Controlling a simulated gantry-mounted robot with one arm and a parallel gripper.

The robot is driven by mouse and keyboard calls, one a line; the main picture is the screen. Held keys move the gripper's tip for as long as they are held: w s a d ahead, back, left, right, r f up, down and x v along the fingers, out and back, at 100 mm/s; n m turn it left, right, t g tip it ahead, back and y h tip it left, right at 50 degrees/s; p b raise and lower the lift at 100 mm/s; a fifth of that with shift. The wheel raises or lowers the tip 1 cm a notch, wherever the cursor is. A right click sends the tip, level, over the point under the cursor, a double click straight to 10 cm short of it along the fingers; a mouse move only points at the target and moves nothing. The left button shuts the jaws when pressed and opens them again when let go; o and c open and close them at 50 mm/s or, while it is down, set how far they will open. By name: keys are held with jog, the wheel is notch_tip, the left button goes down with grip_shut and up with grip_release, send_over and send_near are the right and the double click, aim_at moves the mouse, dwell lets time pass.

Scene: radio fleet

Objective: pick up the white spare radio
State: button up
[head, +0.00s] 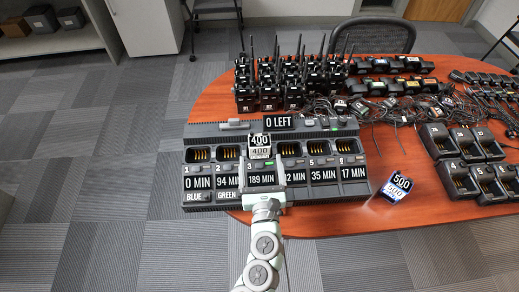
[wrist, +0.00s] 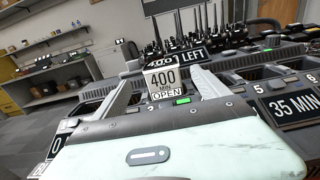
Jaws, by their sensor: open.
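A white block (head: 260,152) labelled 400 stands upright in the long dark charger (head: 210,130), around the third bay; it looks like the white spare radio. It also shows in the wrist view (wrist: 162,79), reading "400 MIN OPEN". My gripper (head: 264,167) is at the charger's front, just before this block. In the wrist view my open fingers (wrist: 163,55) reach out on both sides of the block, with visible gaps. How deep the block sits between them, and its lower part, I cannot tell.
Several black radios (head: 270,90) with upright antennas stand behind. Single chargers (head: 437,145) and tangled cables fill the right side. Floor is clear at left.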

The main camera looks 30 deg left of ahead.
aim_at(260, 149)
jog(key=shift+f+b+x, duration=0.15)
jog(key=shift+b+x, duration=0.2)
jog(key=shift+x, duration=1.4)
jog(key=shift+f+b+x, duration=0.2)
jog(key=shift+b+x, duration=0.1)
jog(key=shift+x, duration=1.4)
jog(key=shift+d, duration=0.1)
jog(key=c, duration=1.8)
